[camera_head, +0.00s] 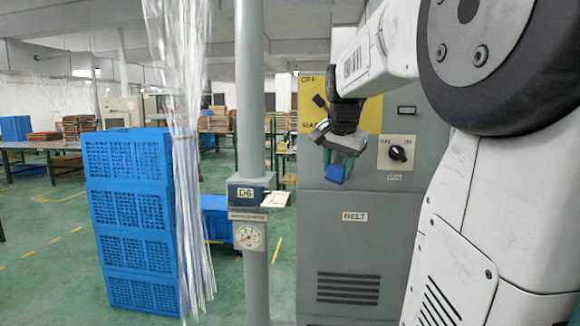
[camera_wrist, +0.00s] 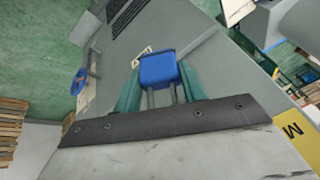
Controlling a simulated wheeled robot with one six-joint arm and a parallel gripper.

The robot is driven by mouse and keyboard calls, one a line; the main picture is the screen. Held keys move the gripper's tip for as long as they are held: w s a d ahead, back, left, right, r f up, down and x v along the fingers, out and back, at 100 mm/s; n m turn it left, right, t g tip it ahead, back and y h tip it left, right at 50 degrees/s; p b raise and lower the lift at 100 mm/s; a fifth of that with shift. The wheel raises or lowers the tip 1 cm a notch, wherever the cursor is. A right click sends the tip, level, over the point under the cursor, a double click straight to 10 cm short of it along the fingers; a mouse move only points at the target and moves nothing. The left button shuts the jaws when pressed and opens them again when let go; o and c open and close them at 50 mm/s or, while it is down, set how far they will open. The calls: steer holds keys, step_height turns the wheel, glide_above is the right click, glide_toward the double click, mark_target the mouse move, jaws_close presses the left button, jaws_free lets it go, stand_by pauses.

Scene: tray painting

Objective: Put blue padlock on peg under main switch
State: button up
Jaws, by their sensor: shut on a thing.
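The blue padlock (camera_head: 335,173) is held in my gripper (camera_head: 342,145), in front of the grey cabinet. In the wrist view the padlock's blue body (camera_wrist: 158,68) sits between the teal fingers of my gripper (camera_wrist: 160,88). Two grey shackle bars (camera_wrist: 161,98) run from the body back between the fingers. The yellow main switch plate (camera_head: 371,114), with OFF and part of MAIN readable, is behind my arm and gripper. A corner of this plate with an M also shows in the wrist view (camera_wrist: 296,138). I cannot make out the peg; my gripper covers that area.
The grey BELT cabinet (camera_head: 345,240) has a black rotary knob (camera_head: 397,153) right of the padlock and vents below. A grey post (camera_head: 250,90) with a D6 box (camera_head: 246,193) and gauge (camera_head: 248,236) stands left. Blue crates (camera_head: 130,205) and clear strips (camera_head: 187,170) are farther left.

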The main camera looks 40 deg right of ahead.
steer(key=shift+w+d+f, duration=0.2)
steer(key=shift+w+d, duration=0.5)
steer(key=shift+d, duration=0.1)
steer(key=shift+w+d+f, duration=0.2)
steer(key=shift+w+d, duration=0.45)
steer(key=shift+d, duration=0.2)
steer(key=shift+w+d+f, duration=0.2)
steer(key=shift+w+d, duration=0.5)
steer(key=shift+d, duration=0.1)
steer(key=o, duration=1.3)
steer(key=shift+r, duration=0.1)
